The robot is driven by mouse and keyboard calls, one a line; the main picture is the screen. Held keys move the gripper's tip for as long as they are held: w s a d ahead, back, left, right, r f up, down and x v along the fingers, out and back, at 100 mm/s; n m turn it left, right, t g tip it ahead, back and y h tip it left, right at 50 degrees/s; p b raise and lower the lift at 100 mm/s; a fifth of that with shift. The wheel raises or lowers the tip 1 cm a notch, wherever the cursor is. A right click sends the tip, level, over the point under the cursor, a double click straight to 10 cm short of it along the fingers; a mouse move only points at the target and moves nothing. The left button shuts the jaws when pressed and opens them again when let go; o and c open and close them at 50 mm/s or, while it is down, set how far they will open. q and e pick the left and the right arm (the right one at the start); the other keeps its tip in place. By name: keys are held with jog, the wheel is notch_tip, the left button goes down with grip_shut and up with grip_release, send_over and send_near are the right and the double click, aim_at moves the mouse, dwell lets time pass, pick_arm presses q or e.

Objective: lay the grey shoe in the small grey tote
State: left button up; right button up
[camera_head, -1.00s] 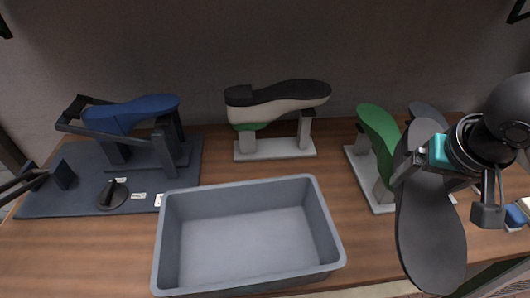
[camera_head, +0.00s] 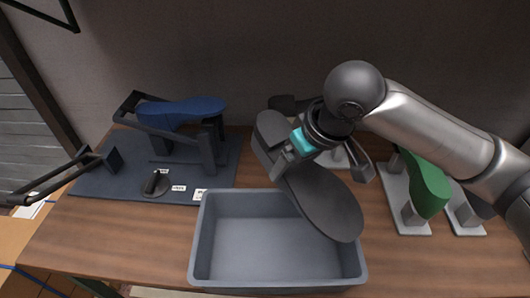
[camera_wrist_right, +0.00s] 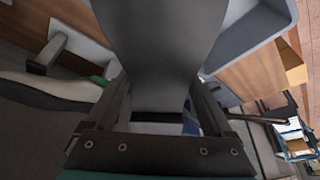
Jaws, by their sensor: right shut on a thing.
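The grey shoe (camera_head: 318,195) is a dark grey, sole-shaped piece held in my right gripper (camera_head: 288,157). It slants from upper left to lower right, above the back right part of the small grey tote (camera_head: 203,240), and hides part of its rim. The tote stands at the table's front, and its visible inside is empty. In the right wrist view the shoe (camera_wrist_right: 165,45) lies between the fingers of my right gripper (camera_wrist_right: 160,103), with the tote's wall (camera_wrist_right: 262,35) beyond it.
A blue shoe (camera_head: 180,112) sits in a dark clamp fixture on a dark mat (camera_head: 110,185) at left. A green shoe (camera_head: 428,185) rests on a stand at right. Behind my gripper, another dark shoe (camera_head: 288,103) is mostly hidden. Bare table lies right of the tote.

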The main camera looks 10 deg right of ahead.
pick_arm(q)
notch_tip(320, 180, up, 14)
jog(key=p, duration=1.2)
pick_arm(e)
jog(key=s+a+r+n+g+y, duration=0.3)
jog(key=s+a+r+n, duration=0.2)
jog(key=n, duration=0.6)
pick_arm(q)
notch_tip(320, 180, down, 6)
jog(key=b, duration=0.6)
jog(key=shift+a+f, duration=0.2)
jog(key=shift+a, duration=0.05)
pick_arm(e)
notch_tip(320, 180, down, 6)
jog(key=shift+s+a+r, duration=0.1)
jog(key=shift+a+r, duration=0.05)
jog(key=shift+r, duration=0.1)
pick_arm(q)
jog(key=shift+r, duration=0.2)
pick_arm(e)
jog(key=shift+a+r, duration=0.1)
pick_arm(q)
jog(key=shift+r+p, duration=0.4)
jog(key=shift+p, duration=0.2)
pick_arm(e)
jog(key=shift+a, duration=0.25)
